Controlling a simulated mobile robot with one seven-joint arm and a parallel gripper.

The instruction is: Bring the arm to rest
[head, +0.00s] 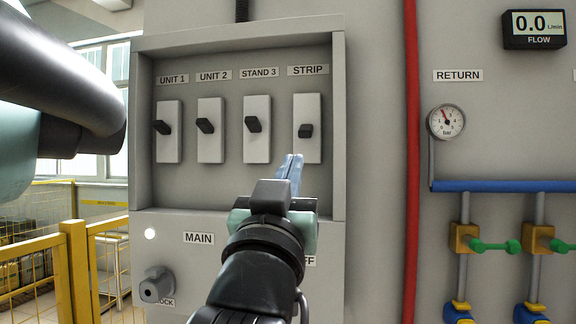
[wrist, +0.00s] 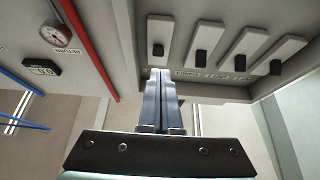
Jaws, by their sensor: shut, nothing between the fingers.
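My gripper (head: 291,172) is raised in front of the switch panel (head: 239,190), just below the STRIP switch (head: 306,130). Its blue-grey fingers are closed together with nothing between them. In the wrist view the gripper (wrist: 160,78) also shows shut, its tips near the STRIP switch (wrist: 158,50). I cannot tell if the tips touch the panel. The STRIP lever sits lower than the levers of UNIT 1 (head: 168,130), UNIT 2 (head: 210,130) and STAND 3 (head: 257,128). My arm hides part of the lower panel.
A red pipe (head: 412,150) runs down the wall right of the panel. Beyond it are a gauge (head: 446,122), a flow display (head: 534,28), a blue pipe (head: 500,186) and green-handled valves (head: 495,245). A knob (head: 157,285) sticks out low left, near a yellow fence (head: 75,270).

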